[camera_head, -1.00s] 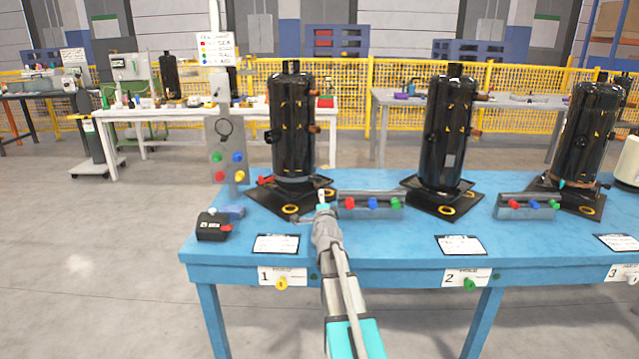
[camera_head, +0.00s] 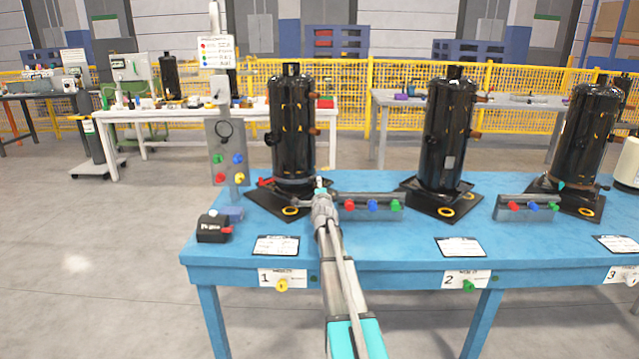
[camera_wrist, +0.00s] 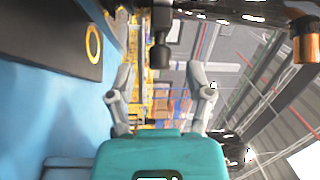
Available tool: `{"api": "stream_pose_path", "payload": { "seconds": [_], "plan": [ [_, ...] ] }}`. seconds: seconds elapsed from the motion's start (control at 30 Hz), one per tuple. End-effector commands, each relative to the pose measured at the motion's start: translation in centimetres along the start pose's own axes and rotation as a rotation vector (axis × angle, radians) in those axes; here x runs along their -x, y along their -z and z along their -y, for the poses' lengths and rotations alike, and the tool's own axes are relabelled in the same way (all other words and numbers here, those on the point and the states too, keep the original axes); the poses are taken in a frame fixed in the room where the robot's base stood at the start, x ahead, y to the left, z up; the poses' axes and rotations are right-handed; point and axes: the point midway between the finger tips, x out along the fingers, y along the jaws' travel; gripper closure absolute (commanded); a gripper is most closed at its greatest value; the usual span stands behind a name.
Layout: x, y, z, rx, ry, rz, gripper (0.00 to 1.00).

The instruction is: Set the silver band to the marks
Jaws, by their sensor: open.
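The black compressor (camera_head: 291,130) at station 1 stands upright on a black base plate (camera_head: 272,205), with small orange marks on its side. A thin greyish ring, perhaps the silver band (camera_head: 292,184), shows around its foot; whether it lines up with any marks is too small to tell. My gripper (camera_head: 320,187) is just right of the compressor's foot, low over the plate. In the wrist view my gripper (camera_wrist: 162,85) has its two fingers apart, with nothing held between them. Beyond them are a dark knob (camera_wrist: 160,55) and a copper stub (camera_wrist: 305,45).
A small rack with coloured knobs (camera_head: 370,204) stands close right of my gripper. A panel with coloured buttons (camera_head: 228,160) and a black box (camera_head: 213,228) are to the left. A second compressor (camera_head: 449,130) stands right. The blue table's (camera_head: 370,240) front is mostly clear.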

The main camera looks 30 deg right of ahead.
Motion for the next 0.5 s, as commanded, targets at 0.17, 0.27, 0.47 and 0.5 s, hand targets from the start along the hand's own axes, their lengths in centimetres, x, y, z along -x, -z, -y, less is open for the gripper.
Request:
{"api": "stream_pose_path", "payload": {
  "seconds": [0.17,0.27,0.47,0.5],
  "plan": [
    [-2.3,0.0,0.0,0.0,0.0,0.0,0.33],
    [-2.9,0.0,0.0,-0.001,0.0,0.0,0.33],
    [-3.2,0.0,0.0,-0.001,0.0,0.0,0.33],
    [-3.2,0.0,0.0,-0.001,0.0,0.0,0.33]
  ]
}}
